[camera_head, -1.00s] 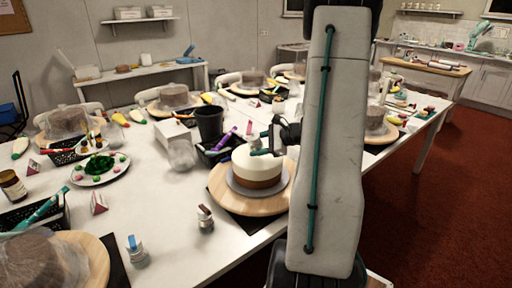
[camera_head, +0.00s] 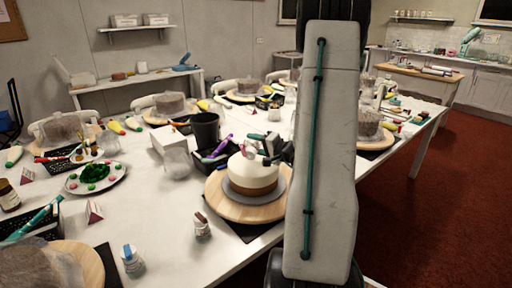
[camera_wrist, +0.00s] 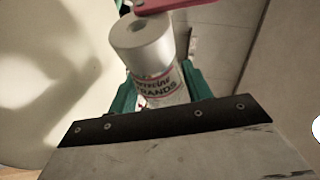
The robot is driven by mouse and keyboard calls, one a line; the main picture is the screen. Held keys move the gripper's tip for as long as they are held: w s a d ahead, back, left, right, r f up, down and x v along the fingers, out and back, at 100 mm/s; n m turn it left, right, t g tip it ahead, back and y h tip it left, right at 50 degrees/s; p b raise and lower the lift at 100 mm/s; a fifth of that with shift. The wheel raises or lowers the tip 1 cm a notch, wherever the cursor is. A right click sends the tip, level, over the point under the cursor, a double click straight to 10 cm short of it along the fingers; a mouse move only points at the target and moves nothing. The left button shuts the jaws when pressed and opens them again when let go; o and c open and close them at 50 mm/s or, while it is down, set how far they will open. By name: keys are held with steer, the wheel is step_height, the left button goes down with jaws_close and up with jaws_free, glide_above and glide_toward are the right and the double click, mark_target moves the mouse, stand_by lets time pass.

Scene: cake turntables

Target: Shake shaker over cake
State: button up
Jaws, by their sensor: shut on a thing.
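The cake (camera_head: 252,178), cream-white above and brown below, sits on a grey board on a round wooden turntable (camera_head: 222,205). My gripper (camera_head: 272,146) is over the cake's right side, partly hidden behind my own arm link. In the wrist view its green fingers (camera_wrist: 195,85) are shut on a white, labelled shaker (camera_wrist: 158,80). The shaker's red lid (camera_wrist: 175,4) is swung open, and the shaker looks tilted. A pale surface with soft shadows, probably the cake, fills the left of the wrist view. I see no sprinkles falling.
A brown-lidded shaker (camera_head: 202,226) and a blue-lidded shaker (camera_head: 132,260) stand near the table's front edge. A black cup (camera_head: 205,128), a white box (camera_head: 170,146) and a black tray are behind the cake. Other covered cakes (camera_head: 170,104) stand around the table.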

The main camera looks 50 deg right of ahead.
steer(key=shift+s+a+r+n+t, duration=0.1)
steer(key=shift+a+r+n+t, duration=0.15)
steer(key=shift+n, duration=0.25)
steer(key=shift+a+r+n+t, duration=0.15)
steer(key=shift+n+t, duration=0.1)
steer(key=shift+n, duration=0.25)
steer(key=shift+d+r, duration=0.4)
steer(key=shift+d, duration=0.4)
steer(key=shift+r, duration=0.1)
steer(key=shift+s+d+f+m+g, duration=0.4)
steer(key=shift+s+d+f+m, duration=0.25)
steer(key=shift+s+m, duration=0.25)
steer(key=shift+s+d, duration=0.15)
steer(key=shift+d, duration=0.7)
steer(key=shift+a+r+n, duration=0.1)
steer(key=shift+r+n, duration=0.15)
steer(key=shift+n, duration=0.15)
